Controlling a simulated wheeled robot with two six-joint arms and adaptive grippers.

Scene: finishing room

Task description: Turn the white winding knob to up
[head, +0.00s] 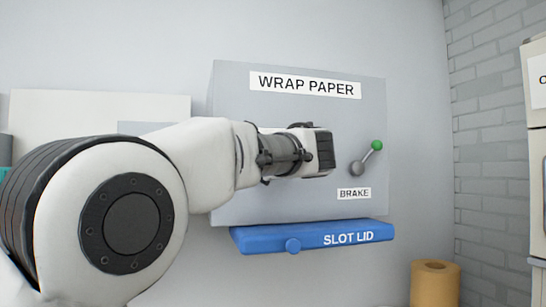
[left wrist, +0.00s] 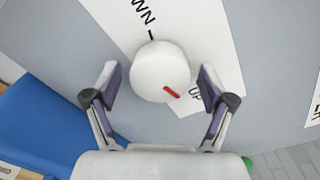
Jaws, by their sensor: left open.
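The white winding knob (left wrist: 160,66) shows in the left wrist view, round, with a red mark near its edge pointing to the lower right, towards the printed "UP" (left wrist: 196,92). A black tick and partly cut-off lettering ending in "WN" (left wrist: 143,13) are above it on a white label. My left gripper (left wrist: 158,74) is open, one finger on each side of the knob, with a visible gap on both sides. In the head view my left gripper (head: 318,151) is in front of the grey WRAP PAPER panel (head: 235,90) and hides the knob. My right gripper is not in view.
A brake lever with a green ball (head: 376,145) is just right of my left gripper, above the BRAKE label (head: 354,194). A blue slot lid (head: 265,240) juts out below the panel. A brown roll (head: 435,283) stands at the lower right.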

